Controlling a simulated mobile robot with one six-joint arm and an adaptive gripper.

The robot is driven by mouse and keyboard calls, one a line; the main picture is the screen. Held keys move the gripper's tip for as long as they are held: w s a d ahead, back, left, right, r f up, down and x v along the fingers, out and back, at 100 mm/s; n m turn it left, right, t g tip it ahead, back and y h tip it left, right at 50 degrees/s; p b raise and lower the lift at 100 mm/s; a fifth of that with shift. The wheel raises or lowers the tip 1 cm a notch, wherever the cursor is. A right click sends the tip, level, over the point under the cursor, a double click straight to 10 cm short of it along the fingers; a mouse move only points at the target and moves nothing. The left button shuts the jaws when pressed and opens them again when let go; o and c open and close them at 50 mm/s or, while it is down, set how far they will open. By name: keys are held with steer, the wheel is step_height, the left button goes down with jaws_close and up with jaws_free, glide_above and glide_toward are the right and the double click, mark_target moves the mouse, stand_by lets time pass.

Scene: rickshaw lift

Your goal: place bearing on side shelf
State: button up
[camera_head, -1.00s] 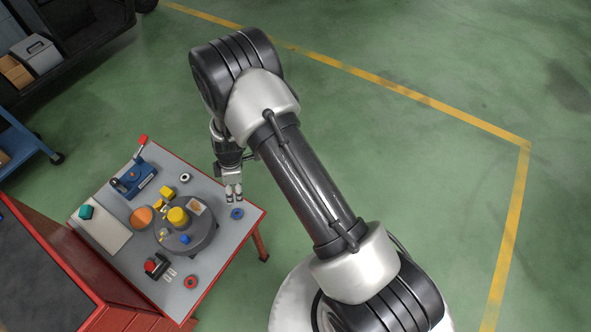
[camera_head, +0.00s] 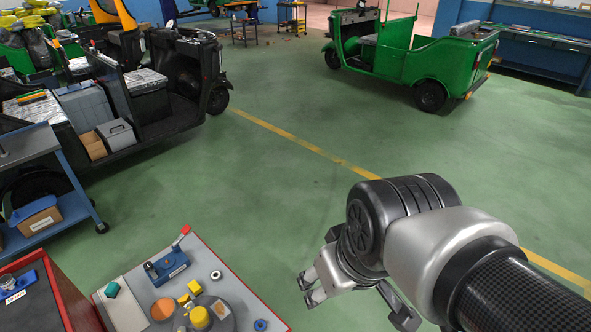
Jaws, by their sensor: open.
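A small silver ring with a dark hole, which looks like a bearing (camera_head: 216,275), lies on the grey-topped, red-edged work table (camera_head: 237,286) at the lower left. A blue ring (camera_head: 260,325) lies near that table's right edge, partly cut off by the frame. My gripper (camera_head: 308,289) is open and empty, in the air to the right of the table. Its fingers point left and it appears apart from both rings. I cannot tell which surface is the side shelf.
On the table are a blue press-like tool (camera_head: 166,265), a yellow cylinder (camera_head: 200,317) on a dark round plate and small coloured parts. A blue cart (camera_head: 62,212) stands at left. A dark rickshaw (camera_head: 170,90) and a green one (camera_head: 415,58) stand behind. The middle floor is clear.

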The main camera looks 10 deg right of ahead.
steer(key=s+m, duration=0.1)
steer(key=s, duration=0.1)
steer(key=s+d+m, duration=0.1)
steer(key=s, duration=0.1)
steer(key=shift+s+d+r, duration=0.1)
steer(key=shift+s+d, duration=0.1)
steer(key=shift+s, duration=0.05)
stand_by(1.0)
